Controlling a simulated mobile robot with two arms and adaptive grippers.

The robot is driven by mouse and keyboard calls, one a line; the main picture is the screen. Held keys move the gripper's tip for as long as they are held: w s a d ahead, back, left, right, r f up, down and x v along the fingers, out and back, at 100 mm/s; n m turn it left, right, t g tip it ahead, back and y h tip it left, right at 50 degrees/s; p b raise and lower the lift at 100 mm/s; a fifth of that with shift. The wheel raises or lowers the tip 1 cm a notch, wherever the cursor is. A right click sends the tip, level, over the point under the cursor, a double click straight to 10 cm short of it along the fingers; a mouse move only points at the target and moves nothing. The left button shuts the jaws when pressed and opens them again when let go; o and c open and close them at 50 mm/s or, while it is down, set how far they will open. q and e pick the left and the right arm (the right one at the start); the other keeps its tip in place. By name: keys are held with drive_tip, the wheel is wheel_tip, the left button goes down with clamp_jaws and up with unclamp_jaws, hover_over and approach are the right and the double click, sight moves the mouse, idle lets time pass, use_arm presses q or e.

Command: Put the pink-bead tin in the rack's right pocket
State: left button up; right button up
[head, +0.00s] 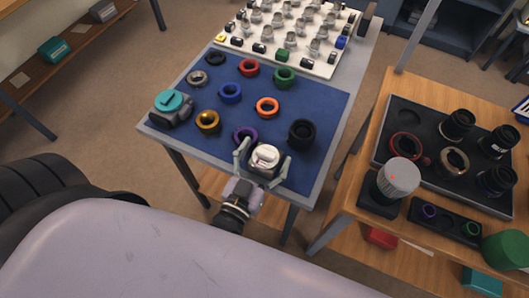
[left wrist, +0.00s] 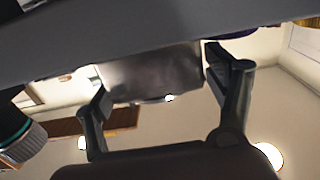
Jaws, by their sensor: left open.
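A small round tin with a pale, whitish top (head: 265,156) stands on the blue mat near the table's front edge. I cannot make out any pink beads in it. My left gripper (head: 262,160) is open, with one finger on each side of the tin. In the left wrist view the tin's grey metal side (left wrist: 150,72) shows between the spread fingers (left wrist: 165,95), with gaps at both sides. A low black rack (head: 444,231) on the right-hand wooden table holds a purple-rimmed and a green-rimmed piece. My right gripper is not in view.
A purple ring (head: 245,136) lies just left of the gripper and a black ring (head: 301,132) to its right. Several coloured rings lie farther back on the blue mat (head: 325,98). A grey-capped cylinder (head: 399,177) stands close behind the rack. A gap separates the tables.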

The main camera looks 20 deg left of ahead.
use_arm(q)
drive_tip(key=shift+r, duration=0.15)
drive_tip(key=s+b, duration=0.1)
drive_tip(key=s, duration=1.1)
drive_tip(key=shift+a, duration=0.2)
